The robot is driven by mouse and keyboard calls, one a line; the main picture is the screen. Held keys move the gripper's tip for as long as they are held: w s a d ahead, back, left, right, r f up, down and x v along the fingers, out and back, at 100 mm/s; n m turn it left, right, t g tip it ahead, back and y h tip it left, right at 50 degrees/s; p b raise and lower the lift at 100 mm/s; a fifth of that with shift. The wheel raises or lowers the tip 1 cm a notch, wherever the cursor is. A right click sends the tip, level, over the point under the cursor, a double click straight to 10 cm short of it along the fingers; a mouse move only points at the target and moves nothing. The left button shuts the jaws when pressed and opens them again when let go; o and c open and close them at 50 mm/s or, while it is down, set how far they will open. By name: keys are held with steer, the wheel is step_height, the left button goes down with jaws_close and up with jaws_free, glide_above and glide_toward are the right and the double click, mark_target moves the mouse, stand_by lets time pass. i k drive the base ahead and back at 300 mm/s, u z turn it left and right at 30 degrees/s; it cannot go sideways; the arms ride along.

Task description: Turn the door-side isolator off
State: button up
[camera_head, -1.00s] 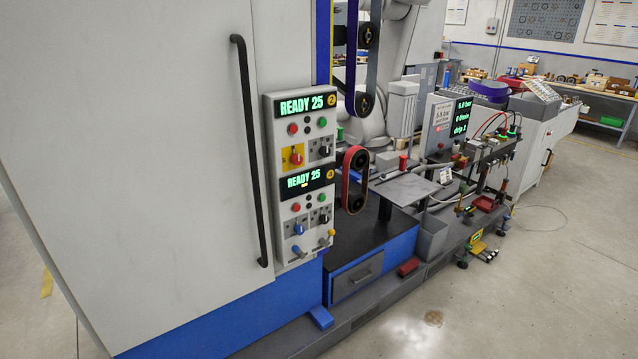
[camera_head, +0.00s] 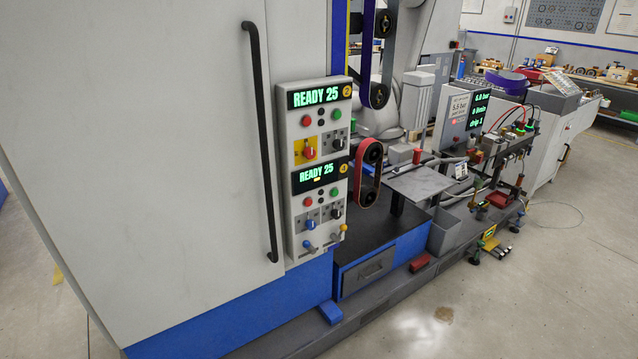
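A grey control panel (camera_head: 317,221) stands upright beside the cabinet door's black handle. Its upper half, marked 2, has a green READY 25 display, buttons, a red rotary isolator (camera_head: 309,152) on a yellow plate at the door side, and a black knob (camera_head: 338,144) to its right. Its lower half, marked 4, has a READY 25 display, a blue rotary knob (camera_head: 310,223) at the door side and a black knob (camera_head: 335,213). Below are a blue-tipped lever (camera_head: 309,248) and a yellow-tipped lever (camera_head: 343,229). My gripper is not in view.
The large grey cabinet door (camera_head: 140,150) with a long black handle (camera_head: 262,140) fills the left. Right of the panel are a red belt on pulleys (camera_head: 368,172), a flat grey plate (camera_head: 420,182) and a drawer (camera_head: 370,268). Open floor (camera_head: 530,300) lies at front right.

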mark_target(309, 153)
steer(key=k, duration=0.55)
steer(key=z, duration=0.6)
steer(key=i, duration=2.4)
steer(key=u, duration=0.6)
